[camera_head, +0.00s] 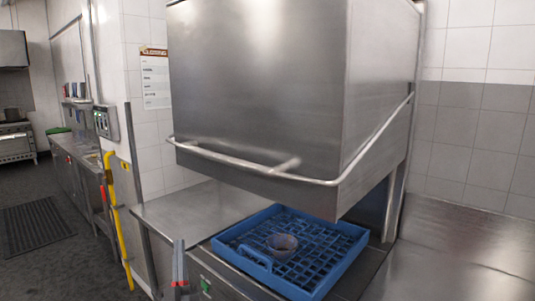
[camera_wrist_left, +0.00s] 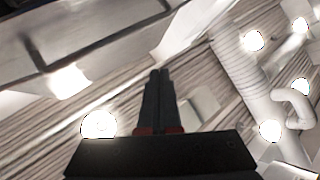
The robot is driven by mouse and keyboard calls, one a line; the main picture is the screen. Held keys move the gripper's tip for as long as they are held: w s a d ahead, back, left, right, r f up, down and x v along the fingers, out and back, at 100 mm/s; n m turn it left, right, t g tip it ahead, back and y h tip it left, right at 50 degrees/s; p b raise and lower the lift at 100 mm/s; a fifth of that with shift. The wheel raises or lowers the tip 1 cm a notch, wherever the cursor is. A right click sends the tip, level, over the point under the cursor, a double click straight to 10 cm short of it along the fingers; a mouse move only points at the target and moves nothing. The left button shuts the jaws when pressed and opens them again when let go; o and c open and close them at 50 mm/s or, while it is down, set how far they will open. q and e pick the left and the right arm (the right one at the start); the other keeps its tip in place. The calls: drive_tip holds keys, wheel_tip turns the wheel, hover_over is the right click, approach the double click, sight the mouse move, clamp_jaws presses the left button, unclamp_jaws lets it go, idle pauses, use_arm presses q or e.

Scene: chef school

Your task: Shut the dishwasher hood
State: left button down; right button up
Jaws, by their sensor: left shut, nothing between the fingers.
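The dishwasher hood (camera_head: 265,80) is a large steel box that stands raised above the machine's bed, with an open gap under it. A bar handle (camera_head: 235,160) runs along its lower front and slopes up its right side. My left gripper (camera_head: 179,243) points up at the bottom of the head view, below the handle and in front of the steel counter. It is apart from the handle. In the left wrist view its fingers (camera_wrist_left: 159,75) are together with nothing between them. My right gripper is not in view.
A yellow pole (camera_head: 118,225) stands at the left. The left wrist view shows ceiling lamps and a duct (camera_wrist_left: 240,70).

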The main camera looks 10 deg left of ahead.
use_arm(q)
drive_tip(key=w+d+r+m+g+h, duration=0.1)
drive_tip(key=w+r+m+g+h, duration=0.1)
drive_tip(key=w+r+h, duration=0.55)
drive_tip(key=w+d+r+m+g+h, duration=0.1)
drive_tip(key=w+d+r+m+h, duration=0.2)
drive_tip(key=r, duration=0.7)
drive_tip(key=s+d+r+m+g+h+p, duration=0.1)
drive_tip(key=s+d+r+m+g+h, duration=0.1)
drive_tip(key=d+r+m+g+h, duration=0.55)
drive_tip(key=s+d+r+m+g, duration=0.2)
drive_tip(key=s+d+r+g, duration=0.15)
drive_tip(key=s, duration=0.65)
drive_tip(key=p+x, duration=0.2)
drive_tip(key=x, duration=0.1)
drive_tip(key=p+x, duration=0.2)
drive_tip(key=x, duration=0.2)
drive_tip(key=p+x, duration=0.2)
drive_tip(key=x, duration=0.1)
drive_tip(key=shift+w+d+r+p, duration=0.2)
drive_tip(key=shift+w+r+p, duration=0.05)
drive_tip(key=shift+w+p, duration=0.15)
drive_tip(key=shift+s+f+p, duration=0.2)
drive_tip(key=shift+f+p, duration=0.2)
drive_tip(key=shift+f, duration=0.7)
drive_tip(key=shift+s+f+p, duration=0.1)
drive_tip(key=shift+f+p, duration=0.2)
drive_tip(key=shift+f, duration=0.35)
drive_tip(key=shift+d+f, duration=0.2)
drive_tip(key=shift+f, duration=0.1)
